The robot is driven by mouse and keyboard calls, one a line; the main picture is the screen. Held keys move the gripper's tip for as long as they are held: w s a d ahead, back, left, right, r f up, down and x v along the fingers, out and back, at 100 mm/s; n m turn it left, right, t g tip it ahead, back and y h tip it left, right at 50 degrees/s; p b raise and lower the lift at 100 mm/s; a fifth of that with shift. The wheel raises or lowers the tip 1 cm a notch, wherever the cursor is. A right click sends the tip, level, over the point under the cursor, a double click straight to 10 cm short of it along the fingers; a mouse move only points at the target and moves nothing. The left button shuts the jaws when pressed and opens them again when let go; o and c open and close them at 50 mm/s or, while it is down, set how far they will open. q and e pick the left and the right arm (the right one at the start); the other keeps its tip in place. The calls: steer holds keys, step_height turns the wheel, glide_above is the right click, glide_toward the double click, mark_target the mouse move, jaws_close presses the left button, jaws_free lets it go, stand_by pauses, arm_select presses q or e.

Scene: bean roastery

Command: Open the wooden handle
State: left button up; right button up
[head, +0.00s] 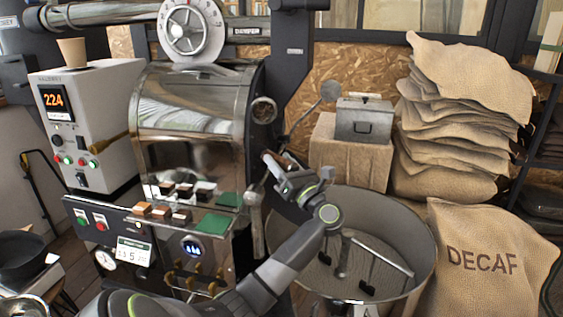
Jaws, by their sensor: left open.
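My left gripper (282,177) is open at the front end of the steel roaster drum (188,115). Its fingers are beside a short light-coloured bar, which may be the wooden handle (271,160); the gripper partly hides it. I cannot tell whether they touch. A metal lever with a round knob (252,197) hangs just left of the gripper. Another brown wooden handle (108,142) sticks out between the white control box (85,125) and the drum, away from the gripper. My right gripper is not in view.
A round cooling bin (405,215) with stirring arms stands below and right of the gripper. A ledge with small bean trays (165,212) lies left. A grey metal box (362,120) sits on a burlap-covered stand; stacked sacks (455,130) and a DECAF sack (480,265) fill the right.

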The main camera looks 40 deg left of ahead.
arm_select(q)
jaws_close()
steer(key=d+b, duration=0.2)
steer(key=d, duration=0.8)
steer(key=shift+s+d, duration=0.15)
steer(key=shift+d, duration=0.1)
steer(key=shift+r, duration=0.15)
jaws_free()
steer(key=shift+b, duration=0.3)
